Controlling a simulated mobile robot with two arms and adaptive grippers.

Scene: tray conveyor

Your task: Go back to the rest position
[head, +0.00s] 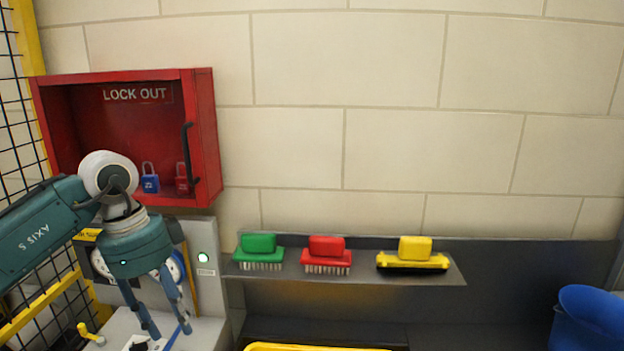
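My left arm comes in from the left, and its gripper (169,330) points down in front of the grey panel and the light surface at the lower left. Its two fingers are apart, with nothing seen between them. The gripper is below the red lock out box (198,130), which hangs on the wall with a blue padlock (150,183) and a red padlock (182,186) in it. My arm covers part of the box's lower left. My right gripper is not in view.
A grey shelf (355,277) on the right holds a green brush (259,245), a red brush (326,247) and a yellow-black brush (414,250). A blue bin (590,320) stands lower right. A yellow rim (315,348) shows at the bottom. Mesh fencing (12,125) is left.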

